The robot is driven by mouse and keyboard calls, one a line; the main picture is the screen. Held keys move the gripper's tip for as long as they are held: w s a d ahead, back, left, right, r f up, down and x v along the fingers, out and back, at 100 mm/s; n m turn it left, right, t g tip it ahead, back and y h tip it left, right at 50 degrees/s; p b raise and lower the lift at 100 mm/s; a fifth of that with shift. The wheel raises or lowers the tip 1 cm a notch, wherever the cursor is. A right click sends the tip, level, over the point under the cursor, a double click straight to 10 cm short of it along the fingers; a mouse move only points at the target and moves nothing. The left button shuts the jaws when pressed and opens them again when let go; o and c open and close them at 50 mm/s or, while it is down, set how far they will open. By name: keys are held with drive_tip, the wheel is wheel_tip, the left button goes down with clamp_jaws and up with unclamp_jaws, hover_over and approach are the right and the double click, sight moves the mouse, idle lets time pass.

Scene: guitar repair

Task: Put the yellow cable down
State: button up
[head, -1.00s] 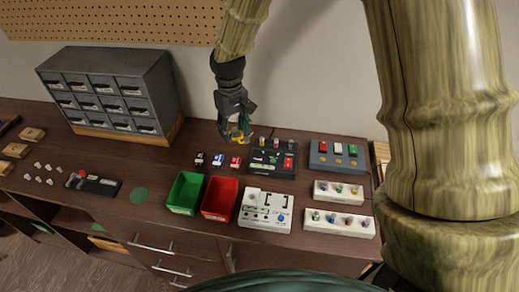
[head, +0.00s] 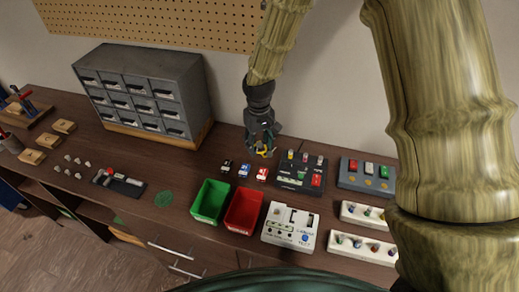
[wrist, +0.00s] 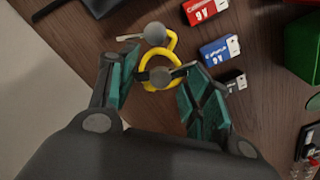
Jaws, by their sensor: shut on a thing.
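My gripper (head: 262,146) is over the back of the bench, shut on the yellow cable (head: 267,153). In the wrist view the yellow cable (wrist: 146,72) is a small coiled loop with grey plug ends, between the teal-padded fingers of my gripper (wrist: 157,75). The cable seems to hang just above the wood, behind the row of small 9V batteries; the exact gap cannot be told. The fingers hide part of it in the head view.
A red battery (wrist: 207,9) and a blue battery (wrist: 218,50) lie close by. A black pedal panel (head: 290,187) stands to the right. Green (head: 209,201) and red (head: 243,209) bins are in front. A grey drawer cabinet (head: 185,97) stands to the left. Bare wood lies between cabinet and batteries.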

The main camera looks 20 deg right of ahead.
sight(259, 145)
drive_tip(key=shift+w+f+p, duration=0.1)
drive_tip(key=shift+f+p, duration=0.35)
drive_tip(key=shift+f, duration=1.45)
drive_tip(key=shift+f, duration=0.2)
drive_tip(key=o, duration=0.7)
drive_tip(key=shift+r, duration=0.1)
drive_tip(key=shift+r, duration=0.1)
